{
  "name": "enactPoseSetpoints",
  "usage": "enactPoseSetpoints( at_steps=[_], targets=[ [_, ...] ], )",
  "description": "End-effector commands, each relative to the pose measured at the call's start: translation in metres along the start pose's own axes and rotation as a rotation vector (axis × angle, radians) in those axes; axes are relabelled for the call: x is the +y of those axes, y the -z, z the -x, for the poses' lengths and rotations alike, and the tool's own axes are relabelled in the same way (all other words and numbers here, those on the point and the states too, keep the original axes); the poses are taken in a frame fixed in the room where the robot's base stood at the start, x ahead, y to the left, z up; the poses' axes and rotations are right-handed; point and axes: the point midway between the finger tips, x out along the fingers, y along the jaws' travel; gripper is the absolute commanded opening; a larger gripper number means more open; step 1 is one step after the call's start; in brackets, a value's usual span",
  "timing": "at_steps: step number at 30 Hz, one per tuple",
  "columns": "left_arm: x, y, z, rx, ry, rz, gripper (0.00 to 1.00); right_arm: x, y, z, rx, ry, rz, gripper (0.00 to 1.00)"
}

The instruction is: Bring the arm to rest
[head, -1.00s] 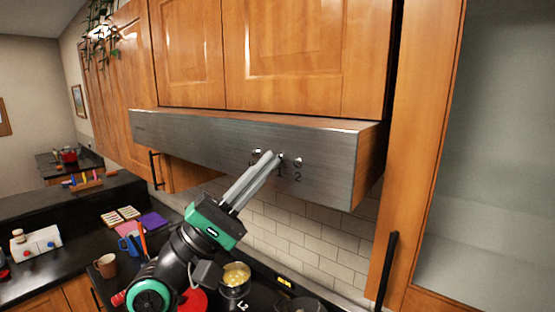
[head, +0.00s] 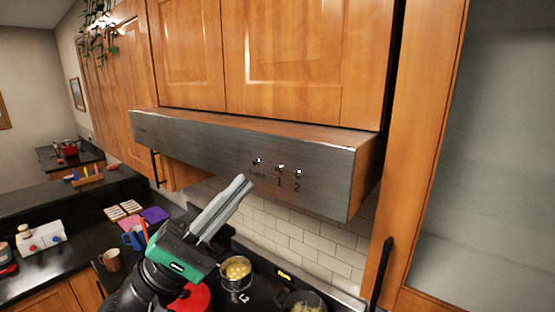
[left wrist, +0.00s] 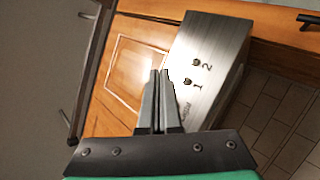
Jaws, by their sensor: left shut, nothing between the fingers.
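My left gripper (head: 243,184) is shut and empty in the head view. Its fingers point up and to the right, in front of the steel range hood (head: 220,147) and just below and left of the hood's small switches. In the left wrist view the shut fingers (left wrist: 158,76) stand upright in the middle, with the hood's face (left wrist: 205,45) and its marks 1 and 2 beyond them. The fingers appear apart from the hood. My right gripper is in neither view.
Wooden cabinets (head: 300,55) hang above the hood. Below are a pot with yellow contents (head: 236,268), a brown mug (head: 110,259) and a white toaster-like appliance (head: 40,237) on the black counter. At right, a tall cabinet with a black handle (head: 382,270) stands near.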

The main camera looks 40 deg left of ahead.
Motion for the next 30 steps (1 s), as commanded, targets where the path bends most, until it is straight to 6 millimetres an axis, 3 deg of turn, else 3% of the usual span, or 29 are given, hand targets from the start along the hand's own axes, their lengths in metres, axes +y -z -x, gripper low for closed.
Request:
enactPoseSetpoints(
  at_steps=[7,22,26,30],
  targets=[
    [0.006,-0.006,0.008,0.0,0.0,0.001,0.0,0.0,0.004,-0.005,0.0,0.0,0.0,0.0],
    [0.006,-0.012,0.003,-0.012,0.001,0.01,0.0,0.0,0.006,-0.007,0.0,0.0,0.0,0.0],
    [0.009,-0.05,-0.024,-0.095,-0.003,0.051,0.0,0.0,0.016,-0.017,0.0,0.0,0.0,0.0],
    [0.03,-0.125,-0.072,-0.2,-0.048,-0.034,0.0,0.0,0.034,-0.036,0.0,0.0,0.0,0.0]
  ],
)
